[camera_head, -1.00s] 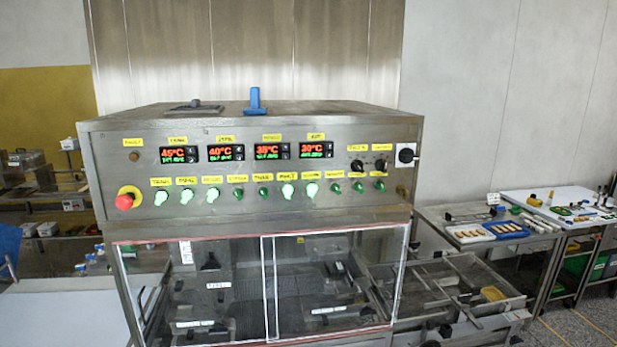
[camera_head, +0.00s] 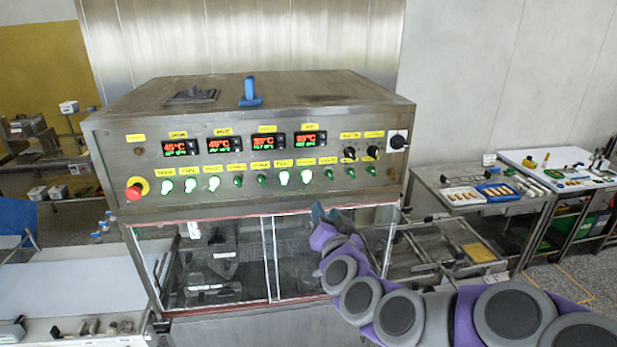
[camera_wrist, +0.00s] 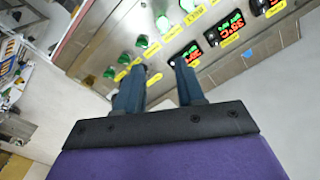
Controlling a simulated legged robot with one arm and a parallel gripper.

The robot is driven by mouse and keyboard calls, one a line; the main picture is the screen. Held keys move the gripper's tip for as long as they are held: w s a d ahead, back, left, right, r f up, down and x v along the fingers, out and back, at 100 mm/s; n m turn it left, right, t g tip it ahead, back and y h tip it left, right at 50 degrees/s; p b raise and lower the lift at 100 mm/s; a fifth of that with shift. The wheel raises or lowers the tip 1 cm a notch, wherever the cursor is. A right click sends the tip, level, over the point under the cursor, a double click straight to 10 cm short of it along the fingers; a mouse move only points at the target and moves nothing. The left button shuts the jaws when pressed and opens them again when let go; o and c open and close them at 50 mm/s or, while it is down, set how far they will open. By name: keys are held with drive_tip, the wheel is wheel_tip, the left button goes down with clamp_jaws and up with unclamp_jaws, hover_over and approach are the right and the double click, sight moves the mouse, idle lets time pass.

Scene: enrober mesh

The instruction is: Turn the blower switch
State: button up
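The steel control panel (camera_head: 225,172) fills the middle of the head view. It carries a row of round green switches (camera_head: 238,181), some brightly lit, and two black knobs (camera_head: 373,151) at upper right. The yellow labels are too small to read, so I cannot tell which switch is the blower. My gripper (camera_head: 318,212) is just below the panel's lower edge, right of centre, at the end of my purple and grey arm. In the wrist view my gripper (camera_wrist: 160,66) has its two blue fingers apart, with nothing visibly held, pointing toward the panel (camera_wrist: 155,55).
A red emergency stop (camera_head: 134,190) sits at the panel's left end. A rotary switch (camera_head: 398,141) is at its right end. Clear glazed doors (camera_head: 230,262) are below. A side table (camera_head: 455,210) with trays stands to the right.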

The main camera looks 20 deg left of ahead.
drive_tip(key=p, duration=0.1)
approach(308, 179)
drive_tip(key=a, duration=0.2)
drive_tip(key=x, duration=0.5)
drive_tip(key=p+x, duration=0.1)
drive_tip(key=x, duration=0.1)
drive_tip(key=shift+w+f, duration=0.25)
drive_tip(key=shift+w, duration=0.05)
drive_tip(key=shift+w+a+r, duration=0.1)
drive_tip(key=shift+w, duration=0.05)
drive_tip(key=shift+w+d+r, duration=0.15)
drive_tip(key=shift+d, duration=0.1)
drive_tip(key=shift+w+d+r, duration=0.1)
drive_tip(key=shift+w+d, duration=0.15)
drive_tip(key=shift+d, duration=0.2)
drive_tip(key=shift+w+d, duration=0.25)
drive_tip(key=shift+d, duration=0.25)
drive_tip(key=shift+s+a, duration=0.1)
drive_tip(key=shift+s, duration=0.1)
drive_tip(key=shift+a, duration=0.35)
drive_tip(key=shift+c, duration=0.3)
drive_tip(key=shift+a+f, duration=0.2)
drive_tip(key=shift+a, duration=0.45)
drive_tip(key=c, duration=0.3)
drive_tip(key=shift+w+d, duration=0.2)
drive_tip(key=shift+d, duration=0.1)
clamp_jaws()
